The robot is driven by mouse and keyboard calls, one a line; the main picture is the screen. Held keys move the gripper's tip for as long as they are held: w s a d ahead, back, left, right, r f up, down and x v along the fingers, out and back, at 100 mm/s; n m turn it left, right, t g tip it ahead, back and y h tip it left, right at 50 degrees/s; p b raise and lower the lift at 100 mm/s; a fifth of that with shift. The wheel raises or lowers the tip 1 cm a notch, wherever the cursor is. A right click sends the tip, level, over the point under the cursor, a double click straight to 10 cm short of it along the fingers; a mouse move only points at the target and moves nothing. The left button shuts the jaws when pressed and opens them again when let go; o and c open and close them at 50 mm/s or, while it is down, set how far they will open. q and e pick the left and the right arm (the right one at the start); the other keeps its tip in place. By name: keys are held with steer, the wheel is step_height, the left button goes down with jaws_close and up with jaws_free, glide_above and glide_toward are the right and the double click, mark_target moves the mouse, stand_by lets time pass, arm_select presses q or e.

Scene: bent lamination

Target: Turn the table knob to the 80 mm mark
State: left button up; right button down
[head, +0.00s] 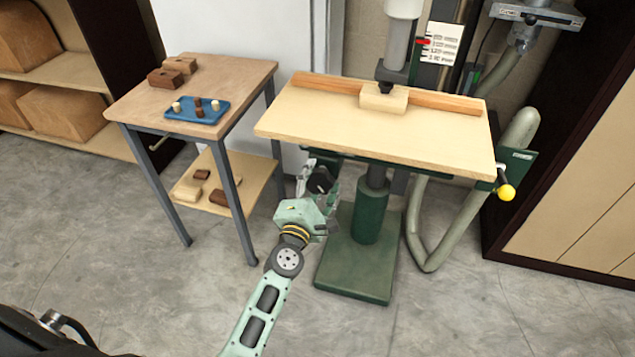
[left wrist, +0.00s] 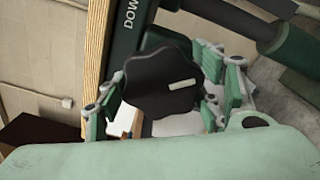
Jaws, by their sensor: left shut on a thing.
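The table knob is a black, lobed knob (head: 320,183) below the left part of the drill press table (head: 370,135). In the left wrist view the knob (left wrist: 152,85) has a small pale mark on its face. My left gripper (head: 316,188) is at the knob, with fingers on both sides of it in the left wrist view (left wrist: 160,95); it is shut on the knob. A white scale card (head: 441,44) with a red pointer (head: 424,41) stands behind the drill. Its marks are too small to read surely. My right gripper is out of view.
A wooden fence (head: 330,84) and a small pale block (head: 384,98) lie on the table under the spindle. A yellow ball handle (head: 505,192) sticks out at the right. A side table (head: 150,100) with a blue tray (head: 197,121) stands left. Bare floor lies in front.

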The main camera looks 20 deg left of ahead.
arm_select(q)
steer(key=n, duration=0.1)
steer(key=f+n, duration=0.1)
steer(key=n, duration=0.2)
steer(key=shift+s+f+b, duration=0.2)
steer(key=shift+f+b, duration=0.1)
stand_by(0.5)
steer(key=o, duration=1)
steer(key=shift+o, duration=0.6)
steer(key=shift+w, duration=0.25)
steer(key=shift+r, duration=0.25)
steer(key=shift+s, duration=0.15)
steer(key=s, duration=1.2)
steer(key=shift+d, duration=0.2)
steer(key=shift+w, duration=0.1)
